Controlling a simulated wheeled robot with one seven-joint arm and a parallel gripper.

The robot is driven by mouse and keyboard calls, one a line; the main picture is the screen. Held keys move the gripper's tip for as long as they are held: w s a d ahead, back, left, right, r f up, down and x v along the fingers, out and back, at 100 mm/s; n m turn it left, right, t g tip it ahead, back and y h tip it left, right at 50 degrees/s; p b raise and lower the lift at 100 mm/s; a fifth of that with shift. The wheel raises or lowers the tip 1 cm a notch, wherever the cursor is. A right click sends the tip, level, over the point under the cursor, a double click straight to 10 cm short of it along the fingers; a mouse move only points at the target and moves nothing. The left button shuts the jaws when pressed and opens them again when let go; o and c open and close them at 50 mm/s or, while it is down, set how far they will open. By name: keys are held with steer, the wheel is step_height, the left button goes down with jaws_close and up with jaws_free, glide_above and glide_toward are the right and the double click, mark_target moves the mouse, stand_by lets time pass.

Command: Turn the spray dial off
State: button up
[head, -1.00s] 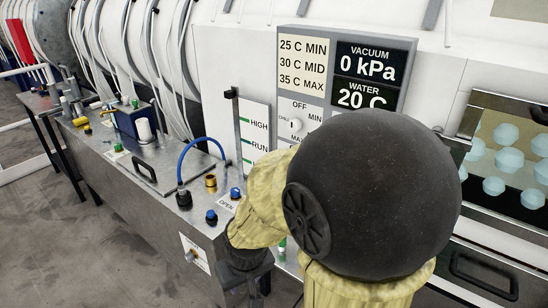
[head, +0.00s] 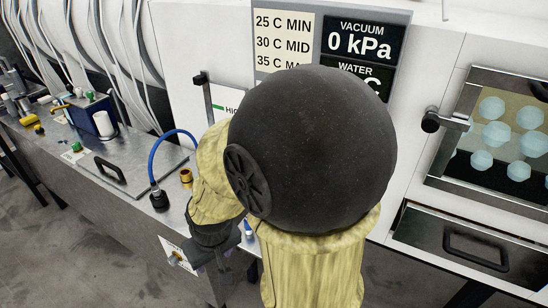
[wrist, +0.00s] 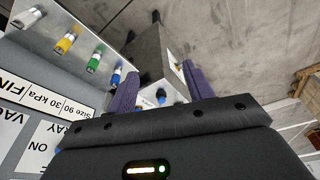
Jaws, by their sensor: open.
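No dial marked as the spray dial can be made out for certain. In the wrist view a label (wrist: 45,145) shows part of a word ending "RAY" and the word "ON", upside down and cut off by the frame edge. My gripper (wrist: 160,68) is open, with its two purple fingers apart. A dark blue knob (wrist: 161,96) on a metal surface shows between the fingers; I cannot tell whether they touch it. In the head view my arm covers the panel's lower part and most of the gripper.
Several coloured fittings, such as a yellow one (wrist: 67,40) and a green one (wrist: 95,62), stand beside the left finger. In the head view are a metal bench (head: 130,205), a blue hose (head: 166,146), a display panel (head: 318,28) and a drawer (head: 450,240).

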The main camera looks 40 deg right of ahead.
steer(key=shift+o, duration=0.4)
steer(key=shift+w+f+m, duration=0.3)
steer(key=shift+f, duration=0.05)
steer(key=w+d+f+m+t+h+b, duration=0.3)
steer(key=w+d+f+m+h, duration=0.2)
steer(key=w+d+f+m, duration=0.45)
steer(key=w+d+r+m+t+h+b, duration=0.2)
steer(key=d+r+m+h, duration=0.5)
steer(key=r+m+h, duration=0.3)
steer(key=shift+w+d+r+m+h, duration=0.15)
steer(key=shift+d+m+h, duration=0.2)
steer(key=shift+m+h, duration=0.5)
steer(key=shift+d, duration=0.1)
steer(key=p+x, duration=0.2)
steer(key=x, duration=1.5)
steer(key=shift+w+f, duration=0.2)
steer(key=shift+f, duration=0.1)
